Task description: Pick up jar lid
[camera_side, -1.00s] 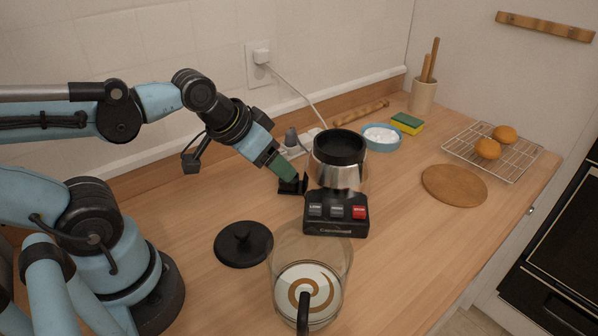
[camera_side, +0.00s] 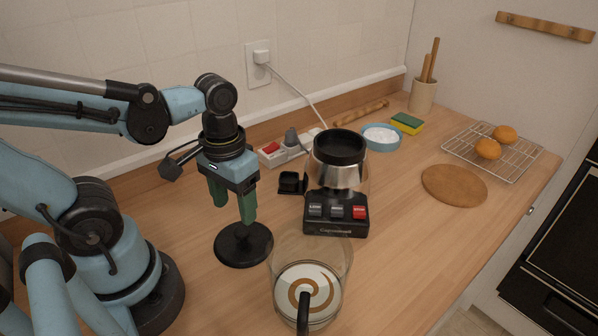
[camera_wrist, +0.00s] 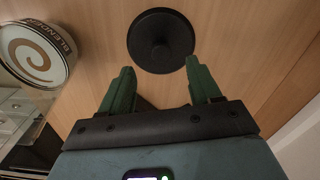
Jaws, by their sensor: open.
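The jar lid (camera_side: 256,250) is a round black disc with a small knob in its middle. It lies flat on the wooden counter, left of the blender base and behind-left of the glass jar. My gripper (camera_side: 234,211) points down above the lid with its green fingers apart and nothing between them. In the side view one finger partly covers the lid and its knob. In the wrist view the lid (camera_wrist: 161,40) lies beyond the fingertips of my gripper (camera_wrist: 158,73), centred between them. I cannot tell whether a finger touches it.
The glass jar (camera_side: 333,262) with a swirl and dark handle stands close right of the lid. The blender base (camera_side: 335,214) is behind it, beside a small black holder (camera_side: 291,183) and a power strip (camera_side: 272,155). The counter left of the lid is clear.

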